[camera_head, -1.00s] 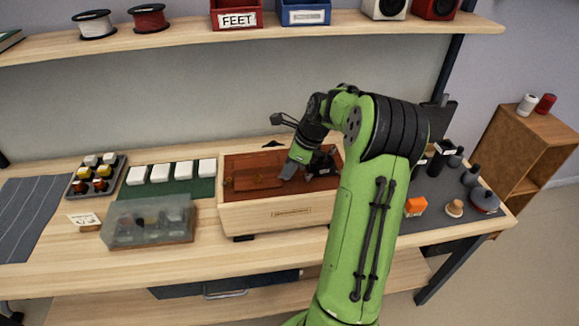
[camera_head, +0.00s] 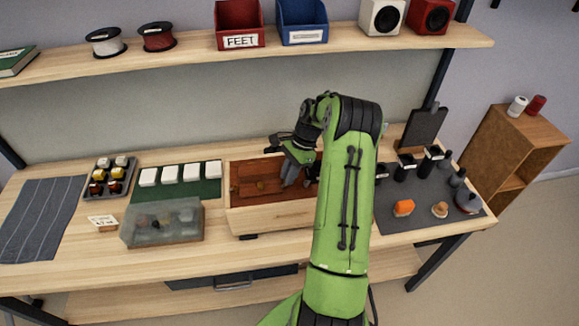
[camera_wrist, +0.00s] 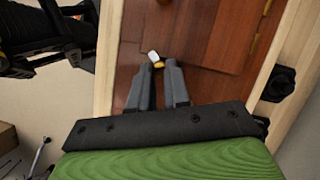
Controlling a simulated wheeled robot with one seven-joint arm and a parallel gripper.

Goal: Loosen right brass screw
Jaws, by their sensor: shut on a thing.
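A pale wooden box (camera_head: 272,219) with a red-brown top panel (camera_head: 247,171) stands on the bench in the head view. My gripper (camera_head: 287,184) reaches down to the right half of this panel. In the wrist view my two grey fingers (camera_wrist: 158,64) point at the red-brown wood. They are shut on a small brass screw (camera_wrist: 158,64) with a pale, shiny top, which shows at their tips. The screw's lower part is hidden. Small brass fittings (camera_wrist: 256,42) show farther right on the wood. My arm hides the box's right end in the head view.
A clear-lidded case (camera_head: 160,224) stands left of the box, near white blocks on a green mat (camera_head: 212,190). A shelf (camera_head: 190,52) runs above.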

